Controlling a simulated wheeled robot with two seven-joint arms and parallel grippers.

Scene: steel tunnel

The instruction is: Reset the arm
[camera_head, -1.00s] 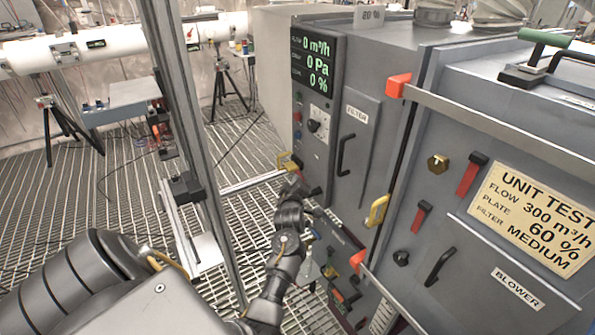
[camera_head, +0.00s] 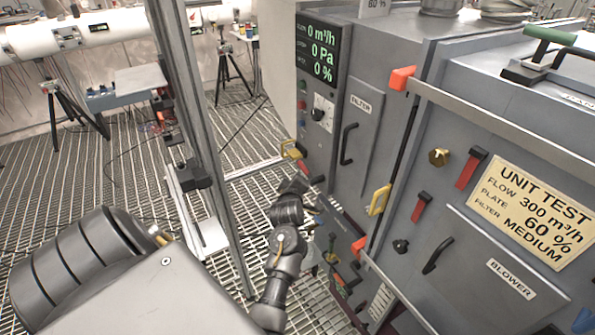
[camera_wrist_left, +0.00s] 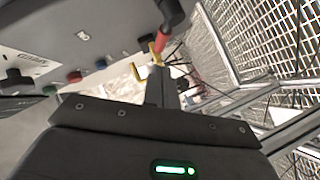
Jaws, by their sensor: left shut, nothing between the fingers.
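My left arm comes in from the lower left, its dark forearm reaching up to the grey test unit (camera_head: 385,75). The left gripper (camera_head: 303,183) is small and partly hidden there, beside the unit's lower front corner. In the left wrist view its fingers (camera_wrist_left: 160,76) are shut with nothing between them. A yellow handle (camera_wrist_left: 144,66) and a red lever with a black end (camera_wrist_left: 163,40) show close by the fingertips; contact cannot be told. My right gripper is not in view.
The unit's front carries a yellow handle (camera_head: 379,199), red levers (camera_head: 469,170) and a display (camera_head: 319,54) reading 0 m³/h, 0 Pa, 0 %. A metal post (camera_head: 196,130) stands left of my forearm. Open grating floor (camera_head: 130,170) lies further left, with a tripod (camera_head: 67,105).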

